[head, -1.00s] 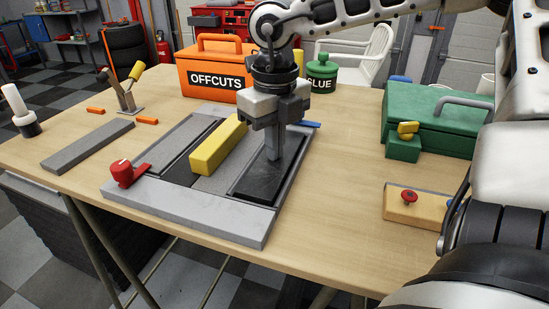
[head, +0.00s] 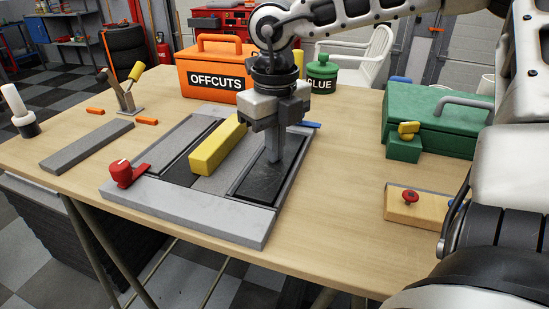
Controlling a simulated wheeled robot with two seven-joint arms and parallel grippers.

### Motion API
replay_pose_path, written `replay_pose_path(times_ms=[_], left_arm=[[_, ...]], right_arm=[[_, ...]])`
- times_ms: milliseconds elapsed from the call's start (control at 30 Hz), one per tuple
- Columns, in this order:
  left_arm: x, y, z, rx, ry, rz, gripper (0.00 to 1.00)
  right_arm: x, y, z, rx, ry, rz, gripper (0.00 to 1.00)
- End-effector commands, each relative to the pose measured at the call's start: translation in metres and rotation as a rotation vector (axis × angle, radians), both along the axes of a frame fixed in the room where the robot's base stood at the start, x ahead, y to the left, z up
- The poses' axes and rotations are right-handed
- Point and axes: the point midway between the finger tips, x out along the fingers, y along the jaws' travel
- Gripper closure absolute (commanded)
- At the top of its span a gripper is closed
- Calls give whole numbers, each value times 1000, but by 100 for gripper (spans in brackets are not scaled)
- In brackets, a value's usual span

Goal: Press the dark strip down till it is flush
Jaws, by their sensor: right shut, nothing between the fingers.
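The dark strip (head: 258,187) lies in the right-hand slot of a pale grey slotted board (head: 190,212) on the table. Its top looks about level with the board around it, though a small step would be hard to see here. My right gripper (head: 274,160) points straight down with its fingers together and empty. Its fingertips touch, or nearly touch, the top of the strip and hide part of it. My left gripper is not in view.
A yellow block (head: 217,146) lies on the board left of my gripper. A red knob (head: 125,173) sits at its left corner. Behind are an orange offcuts box (head: 213,72) and a green glue pot (head: 322,74). A green toolbox (head: 435,120) stands right.

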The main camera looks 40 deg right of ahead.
Motion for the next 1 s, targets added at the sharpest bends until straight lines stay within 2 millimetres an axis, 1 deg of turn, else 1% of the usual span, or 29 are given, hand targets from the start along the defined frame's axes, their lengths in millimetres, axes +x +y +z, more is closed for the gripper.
replay_pose_path(times_ms=[500, 767, 867, 1000], left_arm=[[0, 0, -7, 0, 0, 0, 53], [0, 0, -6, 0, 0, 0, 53], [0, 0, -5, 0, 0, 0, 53], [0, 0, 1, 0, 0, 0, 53]], right_arm=[[0, 0, -5, 0, 0, 0, 100], [-1, 0, -5, 1, 3, 0, 100], [-1, 0, -3, 1, 3, 0, 100], [0, 0, 6, 0, 2, 0, 100]])
